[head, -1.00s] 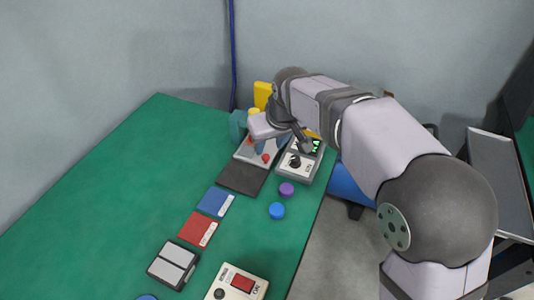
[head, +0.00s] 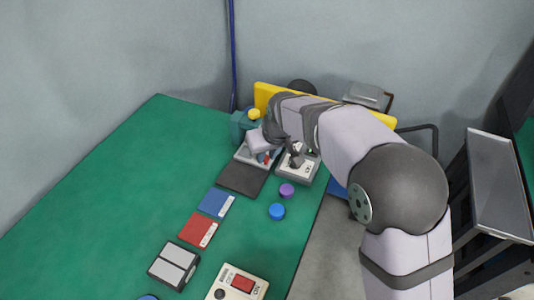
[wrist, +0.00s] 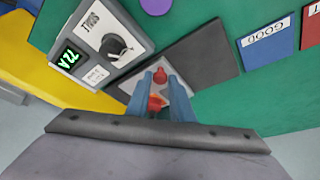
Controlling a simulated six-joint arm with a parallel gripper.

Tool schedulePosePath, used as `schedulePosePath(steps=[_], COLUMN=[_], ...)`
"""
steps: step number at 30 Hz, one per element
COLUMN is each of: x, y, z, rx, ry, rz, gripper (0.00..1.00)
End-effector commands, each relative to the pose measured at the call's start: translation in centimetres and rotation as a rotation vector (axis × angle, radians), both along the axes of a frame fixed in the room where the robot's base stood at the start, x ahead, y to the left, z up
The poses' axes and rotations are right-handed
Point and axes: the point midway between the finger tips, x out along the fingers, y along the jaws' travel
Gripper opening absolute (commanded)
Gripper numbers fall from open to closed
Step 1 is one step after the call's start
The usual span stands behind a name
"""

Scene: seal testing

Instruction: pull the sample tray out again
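My gripper (head: 264,160) points down over a light grey unit (head: 243,152) at the far end of the green table. In the wrist view my two blue fingers (wrist: 160,80) stand apart on either side of red parts (wrist: 156,102) on the unit. A red knob (wrist: 160,76) shows at the fingertips. I cannot tell whether the fingers touch or grip any red part. A dark grey flat plate (head: 241,179) adjoins the unit's near side and also shows in the wrist view (wrist: 208,55). I cannot tell which part is the sample tray.
A control box (head: 297,167) with a black dial and green display (wrist: 70,56) stands right beside the unit. A teal object (head: 240,124) with a yellow top is behind. Purple (head: 286,190) and blue (head: 277,211) discs and blue (head: 215,202) and red (head: 198,229) cards lie nearer. The left table is clear.

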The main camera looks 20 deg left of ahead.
Motion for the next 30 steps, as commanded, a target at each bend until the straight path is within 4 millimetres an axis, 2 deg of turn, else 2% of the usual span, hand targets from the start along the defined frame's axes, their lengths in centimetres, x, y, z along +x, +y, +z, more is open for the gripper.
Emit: schedulePosePath(steps=[1, 2, 9, 13, 21, 25, 30], x=[0.0, 0.0, -0.5, -2.5, -8.3, -9.4, -9.6], y=[0.0, 0.0, 0.0, 0.2, 0.1, 0.1, 0.1], z=[0.0, 0.0, 0.0, 0.0, 0.0, 0.1, 0.0], rx=[0.000, 0.000, 0.000, 0.001, 0.001, 0.002, 0.001], ry=[0.000, 0.000, 0.000, 0.000, 0.000, 0.000, 0.002], rz=[0.000, 0.000, 0.000, 0.003, 0.004, 0.002, 0.000], gripper=[0.08, 0.01, 0.00, 0.00, 0.00, 0.00, 0.00])
